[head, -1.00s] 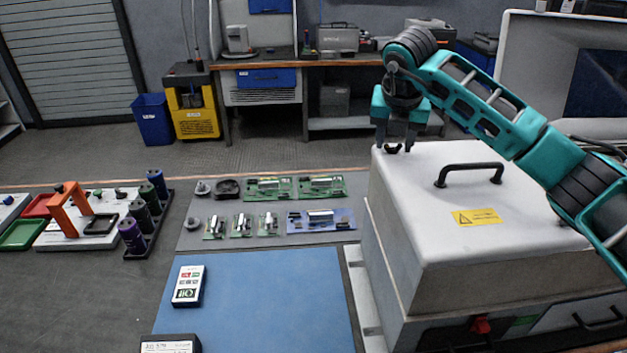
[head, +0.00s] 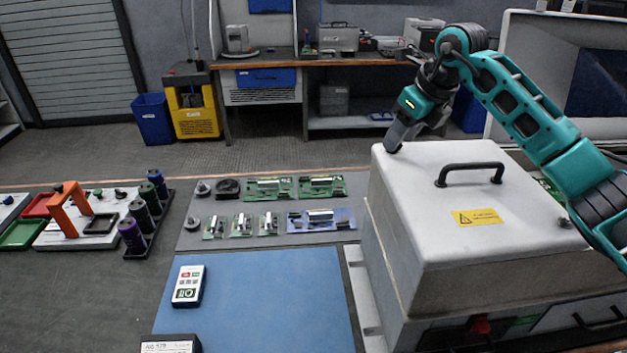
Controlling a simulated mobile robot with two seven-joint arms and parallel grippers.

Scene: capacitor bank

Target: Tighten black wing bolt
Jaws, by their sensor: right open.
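My right gripper (head: 398,138) is at the far left corner of the grey box lid (head: 440,210), tilted, with its fingers pointing down and left. The black wing bolt is hidden in the head view now, behind or between the fingers at that corner. I cannot tell whether the fingers touch it. The lid has a black handle (head: 470,172) on top and a yellow warning label (head: 478,217). The lid sits on the box. My left gripper does not show.
A blue mat (head: 265,300) with a white handheld device (head: 188,287) lies left of the box. Several circuit boards (head: 320,220) lie on the grey mat behind it. A rack of dark cylinders (head: 145,215) and an orange clamp (head: 68,208) stand at the left.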

